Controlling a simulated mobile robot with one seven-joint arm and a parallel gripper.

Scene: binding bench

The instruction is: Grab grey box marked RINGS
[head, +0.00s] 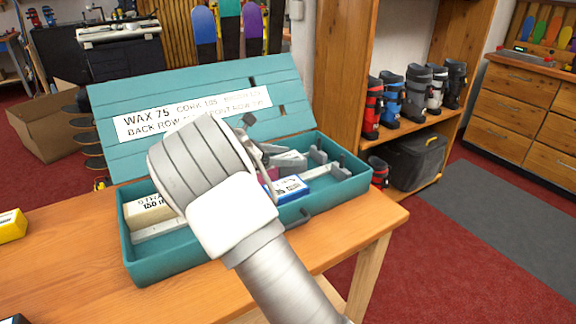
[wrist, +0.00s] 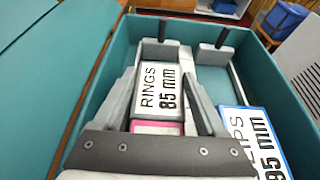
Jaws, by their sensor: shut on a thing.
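The grey box marked RINGS 85 mm (wrist: 158,88), with a white label on top, lies between the two fingers of my gripper (wrist: 160,80) in the wrist view. My gripper is shut on it, one finger along each long side. In the head view my wrist and hand hide most of the gripper, over the open teal case (head: 345,190). Whether the box is lifted off the case floor I cannot tell.
A blue-edged white box (head: 290,187) ending in "IPS 95 mm" lies to the right in the case. A pink-edged box (wrist: 157,128) is close to RINGS. A cream box (head: 150,210) is at left. The raised lid (head: 200,85) stands behind. Grey dividers (wrist: 160,50) stand ahead.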

